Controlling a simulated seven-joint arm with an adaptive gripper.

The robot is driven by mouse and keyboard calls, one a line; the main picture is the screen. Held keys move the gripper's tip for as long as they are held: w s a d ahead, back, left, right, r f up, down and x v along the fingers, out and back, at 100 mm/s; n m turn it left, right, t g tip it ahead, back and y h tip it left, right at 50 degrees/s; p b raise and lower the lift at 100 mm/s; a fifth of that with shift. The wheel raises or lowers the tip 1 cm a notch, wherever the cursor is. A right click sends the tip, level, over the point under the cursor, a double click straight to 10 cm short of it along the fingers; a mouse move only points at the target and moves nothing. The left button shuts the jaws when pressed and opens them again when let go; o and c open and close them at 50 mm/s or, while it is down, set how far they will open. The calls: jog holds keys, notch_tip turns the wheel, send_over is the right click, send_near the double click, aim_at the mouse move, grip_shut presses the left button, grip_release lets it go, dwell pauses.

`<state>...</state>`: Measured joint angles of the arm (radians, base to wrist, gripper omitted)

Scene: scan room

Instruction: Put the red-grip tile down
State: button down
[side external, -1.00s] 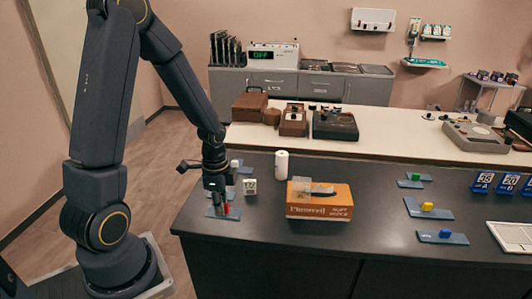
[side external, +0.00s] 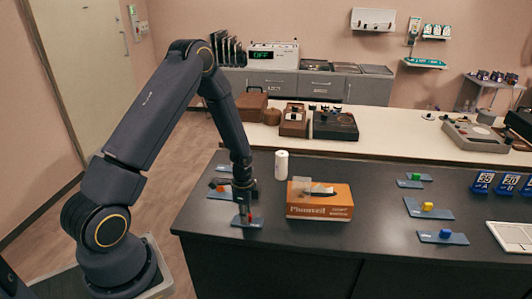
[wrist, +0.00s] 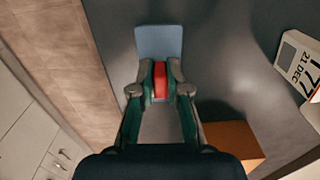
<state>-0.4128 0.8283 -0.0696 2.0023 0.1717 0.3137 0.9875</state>
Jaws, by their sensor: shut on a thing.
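The red-grip tile (wrist: 159,42) is a flat blue-grey plate with a red block grip, seen in the wrist view. It also shows in the side view (side external: 247,222), near the counter's front left part. My gripper (wrist: 160,88) is shut on the red grip, one finger on each side. In the side view my gripper (side external: 243,207) points down over the tile. The tile looks level and at or just above the dark counter (side external: 310,245); I cannot tell whether it touches. My fingers hide part of the grip.
An orange box (side external: 319,201) stands just right of my gripper. An orange-grip tile (side external: 219,189) lies behind left, and a white roll (side external: 281,165) stands behind. A date block (wrist: 300,65) shows in the wrist view. Tiles with green, yellow and blue grips (side external: 427,207) lie right.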

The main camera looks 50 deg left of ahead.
jog(key=shift+f, duration=0.1)
jog(key=c, duration=1.2)
grip_release()
jog(key=shift+o, duration=0.2)
jog(key=s+d+r+n+t, duration=0.1)
jog(key=d+r, duration=0.1)
jog(key=r, duration=0.9)
jog(key=s+d+r+n, duration=0.1)
jog(key=d+r, duration=0.1)
jog(key=r, duration=0.8)
jog(key=s+d+r+n+t, duration=0.4)
jog(key=s+d+r+n, duration=0.3)
jog(key=s+r, duration=0.5)
jog(key=shift+s+d+r+t, duration=0.15)
jog(key=shift+s+d+t, duration=0.3)
jog(key=shift+d, duration=0.6)
jog(key=shift+s, duration=0.1)
